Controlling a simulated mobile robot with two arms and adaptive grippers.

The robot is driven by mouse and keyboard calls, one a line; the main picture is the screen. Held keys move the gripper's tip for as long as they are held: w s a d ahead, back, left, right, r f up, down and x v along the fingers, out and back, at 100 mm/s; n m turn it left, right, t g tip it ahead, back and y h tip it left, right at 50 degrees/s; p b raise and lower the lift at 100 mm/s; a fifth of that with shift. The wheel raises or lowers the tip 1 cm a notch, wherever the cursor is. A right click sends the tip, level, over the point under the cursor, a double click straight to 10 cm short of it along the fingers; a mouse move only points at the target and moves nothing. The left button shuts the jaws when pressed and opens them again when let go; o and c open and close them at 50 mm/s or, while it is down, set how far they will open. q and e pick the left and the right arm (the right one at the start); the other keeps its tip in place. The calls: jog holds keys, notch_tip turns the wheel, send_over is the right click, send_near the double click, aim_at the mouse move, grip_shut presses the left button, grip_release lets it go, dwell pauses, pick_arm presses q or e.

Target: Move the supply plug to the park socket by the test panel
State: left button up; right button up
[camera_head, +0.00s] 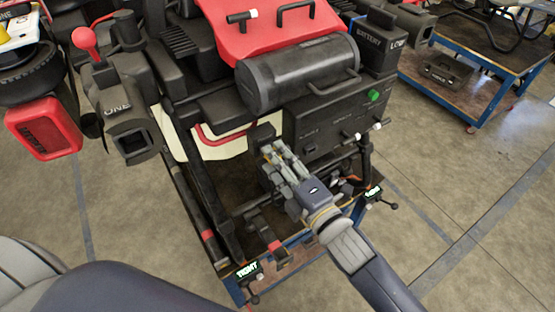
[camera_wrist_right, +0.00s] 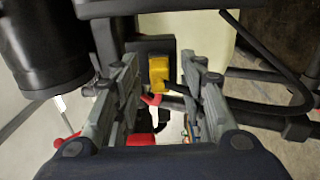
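My right gripper (camera_head: 272,150) reaches over the front of the spray drone, beside a dark panel (camera_head: 345,108) with a green button. In the right wrist view the two fingers (camera_wrist_right: 163,75) are spread apart. A yellow plug (camera_wrist_right: 158,72) with a black cable (camera_wrist_right: 235,108) sits against a black block (camera_wrist_right: 140,48), in the gap between the fingers. The fingers do not visibly touch it, though depth is hard to judge. In the head view the plug is hidden by the gripper. I cannot tell which part is the park socket. My left gripper is out of view.
A black cylinder (camera_head: 297,72) lies above the panel, with a red cover (camera_head: 268,25) behind it. Frame bars and a clamp marked TIGHT (camera_head: 247,270) stand near the gripper. A red box (camera_head: 43,128) is at left. A blue-edged cart (camera_head: 490,85) is at right; floor between is clear.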

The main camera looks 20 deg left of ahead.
jog(key=v, duration=1.1)
jog(key=shift+s+d, duration=0.25)
jog(key=shift+s, duration=0.05)
